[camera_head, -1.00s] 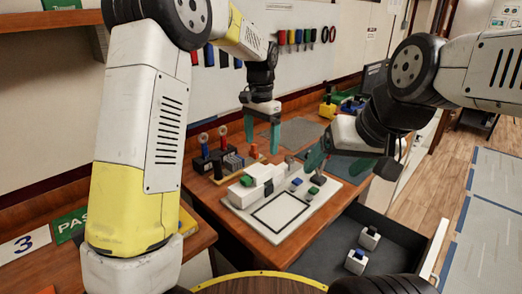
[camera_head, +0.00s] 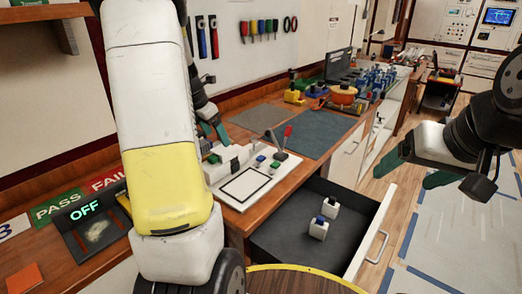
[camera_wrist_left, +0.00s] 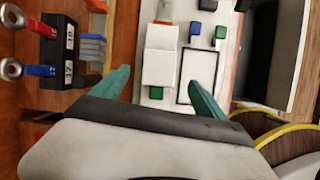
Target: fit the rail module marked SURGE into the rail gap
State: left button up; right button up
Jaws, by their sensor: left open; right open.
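Two small white modules, one further back (camera_head: 330,207) and one nearer (camera_head: 318,228), stand apart in the open drawer (camera_head: 275,235). Their tops are dark or bluish; no SURGE marking is readable. The white board (camera_head: 208,176) on the table carries a row of white blocks, which also shows in the left wrist view (camera_wrist_left: 159,62). I cannot make out the rail gap. My left gripper (camera_head: 213,131), partly hidden behind my arm, is open above the board's left end; its fingers (camera_wrist_left: 162,92) spread over the white row in the wrist view. My right gripper (camera_head: 416,170) is open and empty, right of the drawer.
The board has an empty black-outlined square (camera_head: 245,186), a blue block (camera_wrist_left: 195,28) and green blocks (camera_wrist_left: 157,93). A dark holder (camera_wrist_left: 62,50) with ring-topped pieces stands left of it. The drawer handle (camera_head: 377,247) juts over the floor.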

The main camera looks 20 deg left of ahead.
aim_at(222, 149)
pick_arm(q)
jog(key=shift+s+a+f+n, duration=0.1)
jog(key=shift+a+n, duration=0.05)
jog(key=shift+n, duration=0.45)
jog(key=shift+f, duration=0.25)
jog(key=x, duration=0.7)
jog(key=shift+f, duration=0.15)
jog(key=c, duration=1.7)
